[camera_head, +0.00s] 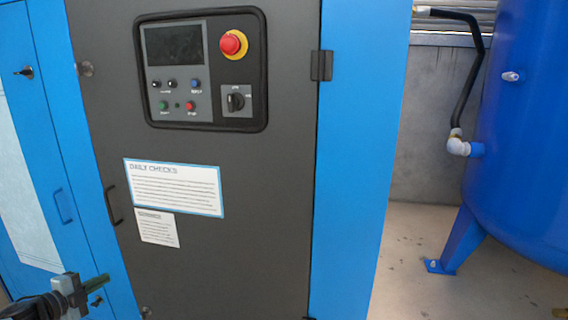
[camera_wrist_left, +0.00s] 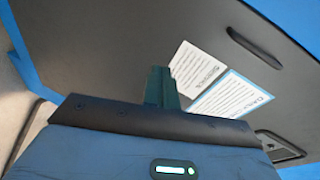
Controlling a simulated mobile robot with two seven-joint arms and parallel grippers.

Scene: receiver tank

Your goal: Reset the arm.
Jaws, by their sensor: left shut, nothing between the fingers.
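My left gripper (camera_head: 94,284) is at the bottom left of the head view, low in front of the blue and dark grey cabinet (camera_head: 255,240). Its fingers are shut with nothing between them. My right gripper is in neither view.
A control panel (camera_head: 201,70) with a red emergency knob (camera_head: 233,44) is high on the door. Below are a daily checks label (camera_head: 174,187) and a door handle (camera_head: 113,206). A blue tank (camera_head: 525,130) stands at right, with open floor (camera_head: 410,270) before it.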

